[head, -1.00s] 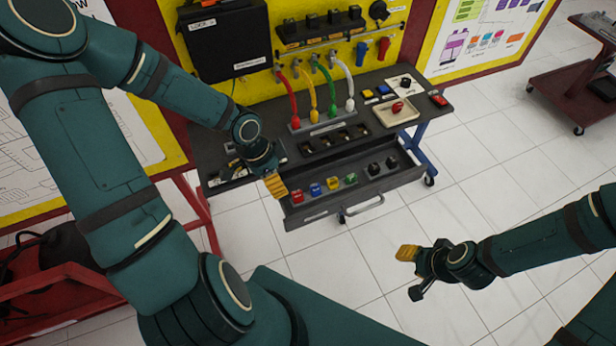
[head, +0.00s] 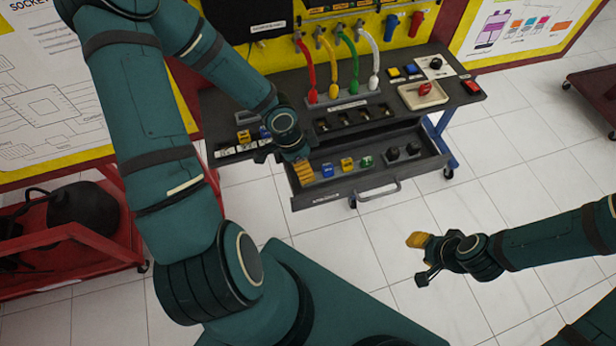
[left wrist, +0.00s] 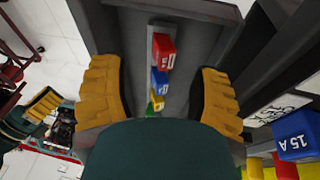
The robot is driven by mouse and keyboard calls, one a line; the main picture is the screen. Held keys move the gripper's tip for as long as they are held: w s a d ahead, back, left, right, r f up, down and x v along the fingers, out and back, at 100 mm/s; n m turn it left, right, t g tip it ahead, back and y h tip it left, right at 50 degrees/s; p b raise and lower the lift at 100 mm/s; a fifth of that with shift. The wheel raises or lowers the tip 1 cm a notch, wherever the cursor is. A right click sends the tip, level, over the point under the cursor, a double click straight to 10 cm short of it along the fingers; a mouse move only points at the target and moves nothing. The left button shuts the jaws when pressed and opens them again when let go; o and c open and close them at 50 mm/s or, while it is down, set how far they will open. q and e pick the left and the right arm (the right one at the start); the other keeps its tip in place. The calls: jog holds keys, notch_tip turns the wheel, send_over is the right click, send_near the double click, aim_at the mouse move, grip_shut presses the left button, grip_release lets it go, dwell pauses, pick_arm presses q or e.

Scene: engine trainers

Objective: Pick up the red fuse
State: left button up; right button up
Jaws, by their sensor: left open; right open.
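The red fuse (left wrist: 165,50) stands in the open drawer and shows between and beyond the fingers in the left wrist view. In the head view it is hidden behind my left gripper (head: 302,172). My left gripper is open, its yellow fingers apart (left wrist: 157,100), above the left end of the drawer's fuse row. I see no finger touching the red fuse. My right gripper (head: 418,256) is open and empty over the floor at the right, away from the drawer.
The drawer (head: 335,193) also holds a blue fuse (head: 328,169), a yellow fuse (head: 347,164), a green fuse (head: 367,160) and black knobs (head: 403,151). The bench top (head: 300,85) stands behind it, with more fuses at its left. A red cart (head: 70,255) is at the left. Floor is clear in front.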

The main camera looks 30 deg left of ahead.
pick_arm(q)
jog(key=b+x, duration=0.1)
jog(key=x, duration=0.3)
jog(key=shift+w+a+f+b, duration=0.1)
jog(key=shift+a+f+b, duration=0.05)
jog(key=shift+b, duration=0.25)
jog(key=shift+f, duration=0.25)
jog(key=shift+r, duration=0.1)
jog(key=c, duration=1)
